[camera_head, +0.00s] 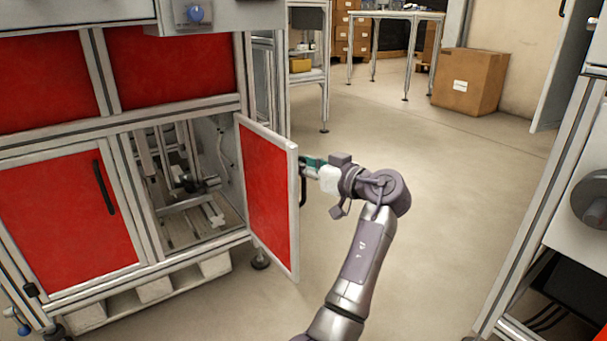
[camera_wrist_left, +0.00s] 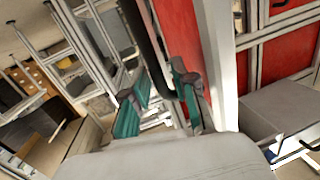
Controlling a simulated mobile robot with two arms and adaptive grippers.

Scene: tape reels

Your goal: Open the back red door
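The back red door (camera_head: 268,190) is a red panel in a pale frame. It stands swung out from the cabinet, so the compartment behind it (camera_head: 185,185) shows. Its black handle (camera_head: 303,185) is on the door's outer face, and also shows in the left wrist view (camera_wrist_left: 150,40). My left gripper (camera_head: 308,165) is at this handle. In the left wrist view its teal fingers (camera_wrist_left: 160,100) are spread apart, with the handle's end between them and a gap to one finger. One finger is close to the door's red face (camera_wrist_left: 180,35). My right gripper is out of view.
The front red door (camera_head: 70,225) is closed, with its own black handle (camera_head: 104,187). A cardboard box (camera_head: 468,82) stands on the floor at the back. Grey equipment (camera_head: 580,200) is at the right edge. The floor (camera_head: 450,220) between is clear.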

